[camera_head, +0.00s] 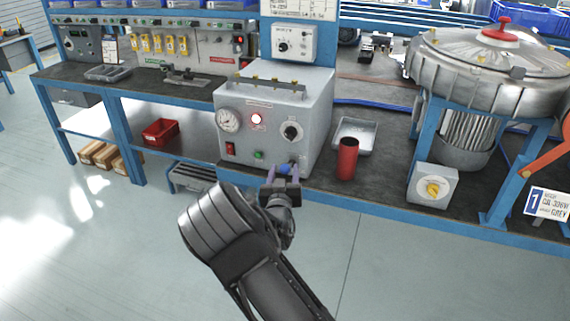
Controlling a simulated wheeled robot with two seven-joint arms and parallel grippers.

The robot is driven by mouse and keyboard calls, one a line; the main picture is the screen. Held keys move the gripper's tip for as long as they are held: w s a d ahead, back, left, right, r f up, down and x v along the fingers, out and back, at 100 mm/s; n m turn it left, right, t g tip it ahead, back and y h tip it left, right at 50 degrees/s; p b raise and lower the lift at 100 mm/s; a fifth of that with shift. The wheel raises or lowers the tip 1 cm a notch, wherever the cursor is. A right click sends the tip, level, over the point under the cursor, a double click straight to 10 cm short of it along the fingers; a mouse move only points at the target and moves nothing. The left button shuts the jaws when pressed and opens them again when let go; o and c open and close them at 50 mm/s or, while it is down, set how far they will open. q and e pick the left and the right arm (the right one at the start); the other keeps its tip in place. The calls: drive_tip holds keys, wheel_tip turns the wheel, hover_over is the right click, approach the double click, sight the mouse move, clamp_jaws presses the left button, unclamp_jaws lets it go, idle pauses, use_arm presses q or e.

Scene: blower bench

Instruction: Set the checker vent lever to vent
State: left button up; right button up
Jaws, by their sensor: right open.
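A small blue part (285,169), which looks like the vent lever's grip, shows low at the front right. My right gripper (284,173) is open at it, with its fingers to either side of the blue part in this view. Contact and the lever's setting cannot be told. My left gripper is not in view.
A red cylinder (347,158) and a grey tray (355,136) stand just right of the checker. A grey box with a yellow knob (433,188) and a large metal blower (480,75) are farther right. The floor in front is clear.

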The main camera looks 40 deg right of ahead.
drive_tip(key=x, duration=0.4)
clamp_jaws()
idle(0.5)
idle(0.9)
